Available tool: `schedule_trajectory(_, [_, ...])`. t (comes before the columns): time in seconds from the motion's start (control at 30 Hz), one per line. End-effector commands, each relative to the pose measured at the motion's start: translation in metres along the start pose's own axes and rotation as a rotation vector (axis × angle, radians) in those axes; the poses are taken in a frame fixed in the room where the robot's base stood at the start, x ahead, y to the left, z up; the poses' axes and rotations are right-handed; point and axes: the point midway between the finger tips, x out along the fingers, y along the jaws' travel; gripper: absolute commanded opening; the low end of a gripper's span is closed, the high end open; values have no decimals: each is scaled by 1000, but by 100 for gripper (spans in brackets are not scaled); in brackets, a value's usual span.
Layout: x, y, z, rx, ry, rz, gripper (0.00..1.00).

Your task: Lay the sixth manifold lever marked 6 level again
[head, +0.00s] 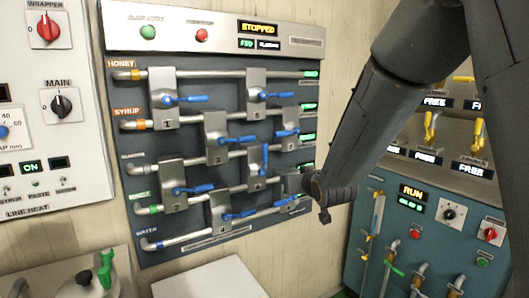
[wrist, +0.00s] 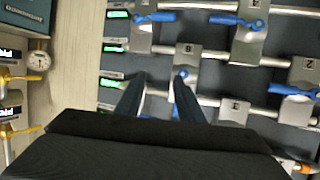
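The manifold panel (head: 240,78) carries several blue levers on grey plates. The plate marked 6 (wrist: 188,52) appears upside down in the wrist view. Its blue lever (wrist: 181,73) runs downward there, its lower part hidden by a finger; in the head view this lever (head: 265,158) stands upright, while the other levers lie roughly level. My gripper (wrist: 158,80) is open and empty, with a gap between its two dark fingers. The lever's visible end lies by the right fingertip; I cannot tell whether they touch. In the head view my gripper (head: 288,184) is low at the panel's right.
Neighbouring levers lie close, one at the upper right of the wrist view (wrist: 238,20) and one beside my left finger (wrist: 150,108). A teal cabinet (head: 390,235) stands right of the panel.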

Motion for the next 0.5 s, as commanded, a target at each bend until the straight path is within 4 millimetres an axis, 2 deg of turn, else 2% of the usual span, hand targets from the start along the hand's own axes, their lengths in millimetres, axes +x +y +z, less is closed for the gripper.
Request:
schedule_trajectory(0.03, [12,-12,-18,-6,78,-27,35])
schedule_trajectory(0.1, [21,-26,-42,-13,176,-62,35])
schedule_trajectory(0.2, [26,-40,-66,-15,274,-97,35])
schedule_trajectory(0.3, [28,-48,-80,-16,326,-116,35])
schedule_trajectory(0.5, [45,-52,-90,-16,341,-122,35])
